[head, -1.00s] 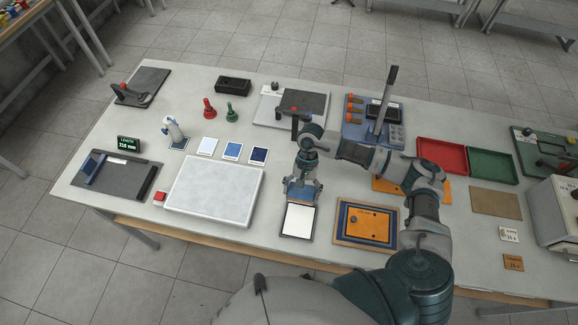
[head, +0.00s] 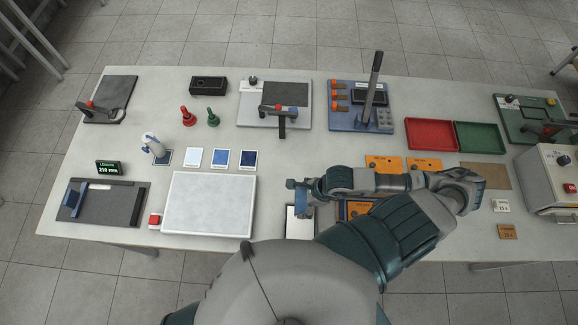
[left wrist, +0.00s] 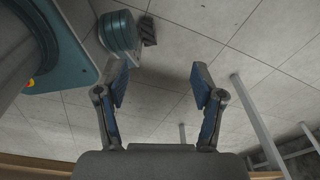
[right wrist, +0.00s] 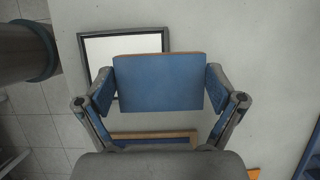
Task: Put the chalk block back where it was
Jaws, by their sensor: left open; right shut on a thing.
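My right gripper (right wrist: 160,82) is shut on a flat blue block (right wrist: 158,84) with a thin brown far edge, apparently the chalk block. The block spans the gap between the fingers. In the head view my right gripper (head: 302,193) is over the front of the table, above a white dark-framed pad (head: 299,228). The pad also shows beyond the block in the right wrist view (right wrist: 98,46), partly covered by it. Whether the block touches anything below is unclear. My left gripper (left wrist: 160,88) is open and empty over the floor, outside the head view.
A large white slab (head: 210,203) lies left of the pad. A wood-framed plate (head: 347,211) lies right of it, partly behind my arm. Several colour cards (head: 220,158) lie behind the slab. A lever press (head: 365,108) stands farther back. Bare tabletop surrounds the cards.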

